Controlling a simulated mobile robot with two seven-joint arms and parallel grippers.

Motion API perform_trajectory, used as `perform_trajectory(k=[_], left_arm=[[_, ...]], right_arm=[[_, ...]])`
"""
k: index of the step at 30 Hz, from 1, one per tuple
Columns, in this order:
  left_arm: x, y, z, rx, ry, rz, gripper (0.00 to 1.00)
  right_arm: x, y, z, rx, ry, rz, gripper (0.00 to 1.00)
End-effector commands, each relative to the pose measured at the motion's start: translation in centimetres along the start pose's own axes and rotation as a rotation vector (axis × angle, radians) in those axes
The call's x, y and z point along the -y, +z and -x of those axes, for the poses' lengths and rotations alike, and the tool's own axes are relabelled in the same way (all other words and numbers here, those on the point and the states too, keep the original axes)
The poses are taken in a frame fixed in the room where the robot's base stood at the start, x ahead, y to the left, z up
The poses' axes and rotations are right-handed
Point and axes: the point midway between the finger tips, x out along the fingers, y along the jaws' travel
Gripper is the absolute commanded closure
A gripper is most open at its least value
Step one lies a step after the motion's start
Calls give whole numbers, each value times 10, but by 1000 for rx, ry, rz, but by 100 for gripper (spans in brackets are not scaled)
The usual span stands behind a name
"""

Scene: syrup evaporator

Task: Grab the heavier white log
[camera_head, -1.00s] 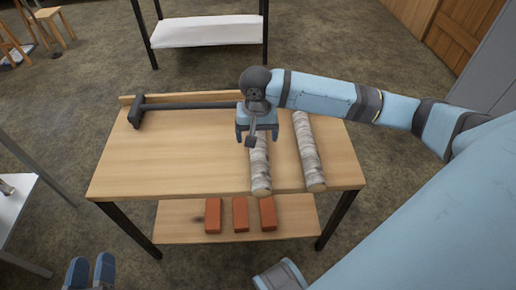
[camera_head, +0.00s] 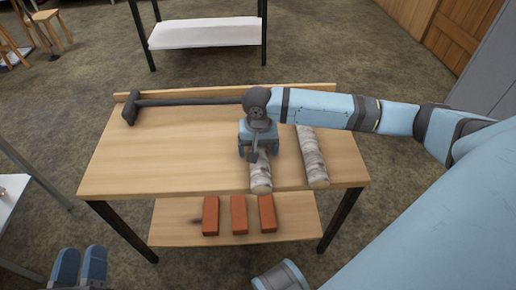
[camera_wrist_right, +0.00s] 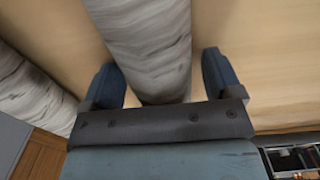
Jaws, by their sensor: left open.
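Two whitish birch logs lie side by side on the wooden table, their near ends close to its front edge. The left log (camera_head: 261,178) is partly hidden by my right gripper (camera_head: 259,152). The right log (camera_head: 312,158) lies clear of the gripper, its far end partly behind my arm. In the right wrist view, the right gripper (camera_wrist_right: 163,85) is open, with one finger on each side of a log (camera_wrist_right: 150,45); a gap shows by the right finger. The other log (camera_wrist_right: 30,95) is at left there. My left gripper (camera_head: 81,263) is open and empty at the bottom left, away from the table.
The wooden table (camera_head: 160,150) has free room left of the logs. A long-handled dark hammer (camera_head: 185,98) lies along its back edge. Several red bricks (camera_head: 211,216) stand on the lower shelf (camera_head: 175,225). A white-topped shelf (camera_head: 205,33) stands behind.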

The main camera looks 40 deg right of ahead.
Motion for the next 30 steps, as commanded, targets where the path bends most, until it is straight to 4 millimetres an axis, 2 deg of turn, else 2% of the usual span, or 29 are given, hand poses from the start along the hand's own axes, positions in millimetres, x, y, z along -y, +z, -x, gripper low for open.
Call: perform_trajectory(k=[1, 9, 10, 17, 22, 26, 30], left_arm=[[0, 0, 0, 0, 0, 0, 57], [0, 0, 0, 0, 0, 0, 57], [0, 0, 0, 0, 0, 0, 57], [0, -1, 0, 0, -1, 1, 57], [-2, -8, 0, -14, -1, -2, 57], [-3, -21, 0, -59, -4, -4, 57], [-3, -31, 0, -73, -19, -13, 57]], right_arm=[[0, 0, 0, 0, 0, 0, 27], [0, 0, 1, -1, -1, 0, 89], [0, 0, 1, -1, -1, 0, 93], [0, 0, 3, -1, -1, 0, 93], [0, -1, 15, -2, -1, 0, 94], [1, -1, 35, -4, -3, 0, 94], [1, -1, 68, -3, -4, 0, 94]])
